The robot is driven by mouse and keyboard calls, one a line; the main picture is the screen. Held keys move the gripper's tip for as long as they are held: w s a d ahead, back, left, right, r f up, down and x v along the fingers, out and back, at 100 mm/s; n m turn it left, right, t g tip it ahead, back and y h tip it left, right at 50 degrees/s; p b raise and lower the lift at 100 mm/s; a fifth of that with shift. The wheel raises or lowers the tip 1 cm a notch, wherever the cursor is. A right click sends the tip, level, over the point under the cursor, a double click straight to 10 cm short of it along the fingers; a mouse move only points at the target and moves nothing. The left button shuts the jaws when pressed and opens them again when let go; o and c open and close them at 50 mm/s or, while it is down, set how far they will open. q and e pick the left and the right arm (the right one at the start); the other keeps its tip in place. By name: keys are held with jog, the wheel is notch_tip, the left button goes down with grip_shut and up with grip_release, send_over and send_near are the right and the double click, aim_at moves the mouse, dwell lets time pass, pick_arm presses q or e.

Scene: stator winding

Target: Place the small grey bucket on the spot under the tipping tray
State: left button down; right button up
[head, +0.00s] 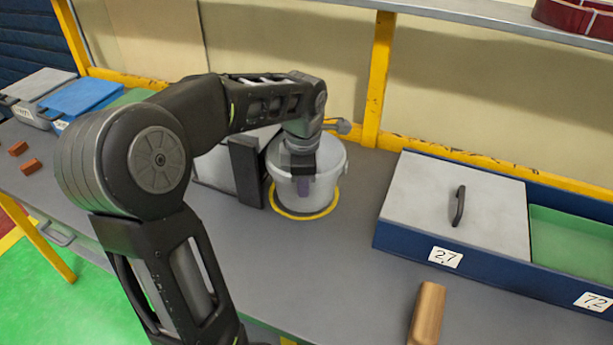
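The small grey bucket (327,180) stands upright, or very nearly so, over a yellow ring (307,215) marked on the grey bench. The ring's front edge shows around the bucket's base; I cannot tell whether the base touches the bench. My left gripper (303,184) reaches down from above at the bucket's near side, by the rim. Its fingers overlap the bucket wall, and their gap is hidden. A grey tray-like box with a dark upright panel (246,171) is just left of the bucket, partly behind my arm. It may be the tipping tray. My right gripper is not in view.
A blue box (404,239) with a grey lid and green compartment stands at right. A wooden block (427,312) lies in front of it. Lidded bins (80,97) and small red-brown blocks (31,166) are at left. A yellow post (377,80) rises behind the bucket.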

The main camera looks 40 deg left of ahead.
pick_arm(q)
jog(key=shift+w, duration=0.1)
jog(key=shift+w+a+r, duration=0.1)
jog(key=shift+w+a, duration=0.1)
jog(key=shift+w, duration=0.1)
jog(key=w+a+p, duration=0.1)
jog(key=w+f, duration=0.1)
jog(key=shift+w+a+p, duration=0.35)
jog(key=shift+w, duration=0.05)
jog(key=shift+f, duration=0.3)
jog(key=shift+f, duration=0.2)
jog(key=c, duration=1.6)
grip_release()
jog(key=shift+c, duration=0.2)
